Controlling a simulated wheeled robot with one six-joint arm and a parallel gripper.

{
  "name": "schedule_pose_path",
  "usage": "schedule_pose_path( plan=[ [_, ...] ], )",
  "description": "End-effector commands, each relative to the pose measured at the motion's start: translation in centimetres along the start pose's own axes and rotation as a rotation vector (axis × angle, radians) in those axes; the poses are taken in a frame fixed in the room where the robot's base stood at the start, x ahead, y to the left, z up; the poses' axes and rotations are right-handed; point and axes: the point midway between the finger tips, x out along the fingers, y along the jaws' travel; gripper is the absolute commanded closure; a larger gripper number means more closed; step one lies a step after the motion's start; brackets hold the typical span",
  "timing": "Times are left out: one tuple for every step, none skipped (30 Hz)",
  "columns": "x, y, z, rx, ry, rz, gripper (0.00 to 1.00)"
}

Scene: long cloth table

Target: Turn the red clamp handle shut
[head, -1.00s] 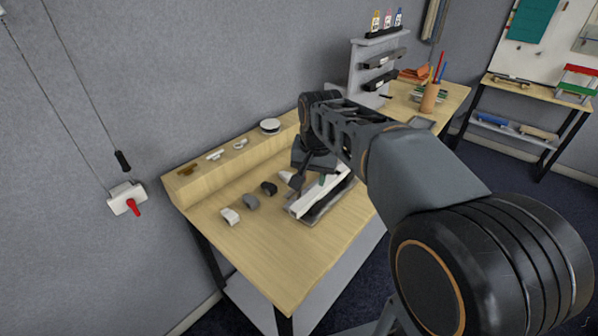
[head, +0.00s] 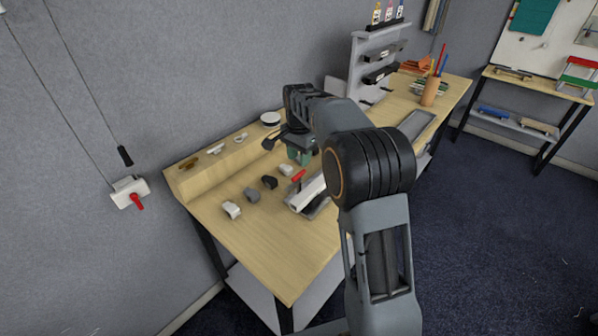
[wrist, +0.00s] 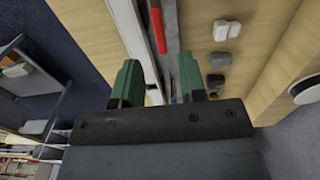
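The red clamp handle (head: 299,175) shows as a short red bar beside a long white piece (head: 308,193) on the wooden table. In the wrist view the red handle (wrist: 157,28) lies lengthwise beside the white piece (wrist: 133,18), ahead of the gap between my fingers. My gripper (head: 300,155) is above the table, behind the handle toward the wall, apart from it as far as I can see. In the wrist view my gripper's green fingers (wrist: 159,78) are wide apart, with nothing held. My arm hides part of the white piece in the head view.
Several small blocks, including a white one (head: 232,210) and a black one (head: 269,182), lie left of the clamp. A raised wooden ledge (head: 205,172) runs along the wall. A grey rack (head: 365,75) and pencil cup (head: 430,90) stand farther back. The table's front left is clear.

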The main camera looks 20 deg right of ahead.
Motion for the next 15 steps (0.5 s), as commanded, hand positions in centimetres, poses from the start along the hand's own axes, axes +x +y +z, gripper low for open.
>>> schedule_pose_path(
  plan=[
    [1.0, 0.1, 0.1, -0.001, -0.002, 0.003, 0.62],
    [1.5, 0.1, 0.1, -0.001, -0.002, 0.004, 0.62],
    [2.1, 0.0, 0.0, -0.001, -0.002, 0.003, 0.62],
    [2.6, 0.1, 0.1, -0.001, -0.002, 0.004, 0.62],
    [3.0, 0.0, 0.0, -0.001, -0.001, 0.002, 0.62],
    [3.6, 0.1, 0.1, -0.001, -0.002, 0.002, 0.62],
    [3.9, 0.0, 0.0, -0.001, -0.001, 0.002, 0.62],
    [4.3, 0.0, 0.0, -0.001, -0.001, 0.002, 0.62],
    [4.7, 0.0, 0.0, -0.001, -0.001, 0.002, 0.62],
    [5.0, 0.0, 0.0, -0.001, -0.001, 0.001, 0.62],
    [5.2, 0.0, 0.0, -0.001, -0.001, 0.001, 0.62],
    [5.5, 0.0, 0.0, -0.001, -0.001, 0.001, 0.62],
    [5.7, 0.0, 0.0, -0.001, -0.001, 0.001, 0.62],
    [5.8, 0.0, 0.0, -0.001, -0.001, 0.001, 0.62],
    [5.9, 0.0, 0.0, -0.001, 0.000, 0.001, 0.62]
  ],
)
